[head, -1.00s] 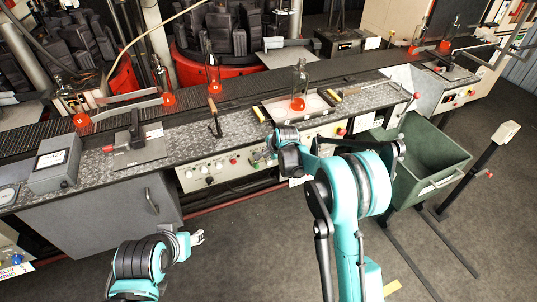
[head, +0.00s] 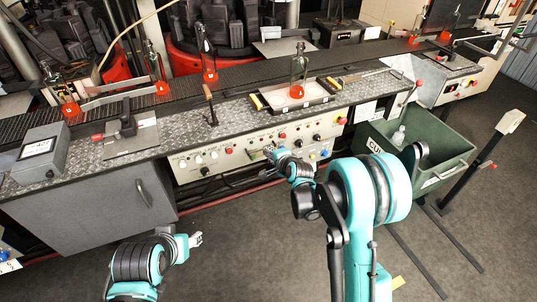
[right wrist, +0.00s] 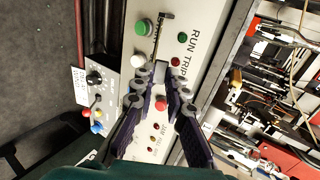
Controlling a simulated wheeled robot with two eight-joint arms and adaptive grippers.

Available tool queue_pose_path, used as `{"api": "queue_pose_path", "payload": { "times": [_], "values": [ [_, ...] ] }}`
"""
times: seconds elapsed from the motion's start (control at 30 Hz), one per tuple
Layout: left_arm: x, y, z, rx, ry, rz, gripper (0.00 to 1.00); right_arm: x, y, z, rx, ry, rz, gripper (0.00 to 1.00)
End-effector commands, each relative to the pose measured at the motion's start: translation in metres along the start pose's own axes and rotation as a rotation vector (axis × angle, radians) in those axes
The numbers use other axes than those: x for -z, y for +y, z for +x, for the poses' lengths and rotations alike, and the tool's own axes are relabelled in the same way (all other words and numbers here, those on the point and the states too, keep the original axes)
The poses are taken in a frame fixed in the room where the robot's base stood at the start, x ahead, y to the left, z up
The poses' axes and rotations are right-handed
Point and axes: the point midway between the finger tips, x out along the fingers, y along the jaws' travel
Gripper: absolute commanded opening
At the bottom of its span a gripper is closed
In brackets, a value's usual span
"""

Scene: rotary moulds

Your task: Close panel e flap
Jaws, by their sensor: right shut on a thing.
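The front control panel (head: 240,150) carries several buttons and knobs. My right gripper (head: 273,153) is at its lower edge, mostly hidden by its own wrist. In the right wrist view, my right gripper (right wrist: 159,76) has its purple fingers closing on a small grey piece (right wrist: 160,70), which looks like part of the flap. A thin dark rod (right wrist: 160,38) extends from it across the panel face. The fingers hide much of the held part, so the flap's outline and angle cannot be told. My left gripper (head: 196,239) is apart from the panel, above the floor; its jaw opening is unclear.
Green (right wrist: 143,27) and red (right wrist: 160,104) buttons lie close to my right fingers. A clear bottle (head: 298,75) stands in a tray above the panel. A green bin (head: 445,155) with a bottle inside stands to the right.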

Motion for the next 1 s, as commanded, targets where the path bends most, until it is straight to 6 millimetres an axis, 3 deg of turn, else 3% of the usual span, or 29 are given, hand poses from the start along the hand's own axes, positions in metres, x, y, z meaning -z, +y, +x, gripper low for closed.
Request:
{"api": "queue_pose_path", "payload": {
  "times": [0.33,0.83,0.87,0.9,1.0],
  "values": [
    [-0.0034,0.0,0.0051,0.0,0.0,0.0,0.48,0.0,0.0127,-0.0004,0.135,-0.001,0.001,0.0],
    [-0.0036,0.0,0.0053,0.0,0.0,0.0,0.48,-0.0002,0.0139,-0.0004,0.154,-0.001,0.0,0.0],
    [-0.0036,0.0,0.0053,0.0,0.0,0.0,0.48,-0.0002,0.0139,-0.0004,0.154,-0.001,0.0,0.2],
    [-0.0037,0.0,0.0053,0.0,0.0,0.0,0.48,-0.0002,0.0139,-0.0004,0.154,-0.001,0.0,0.31],
    [-0.0037,0.0,0.0053,0.0,0.0,0.0,0.48,-0.0002,0.014,-0.0004,0.153,-0.001,0.0,0.35]
  ]
}}
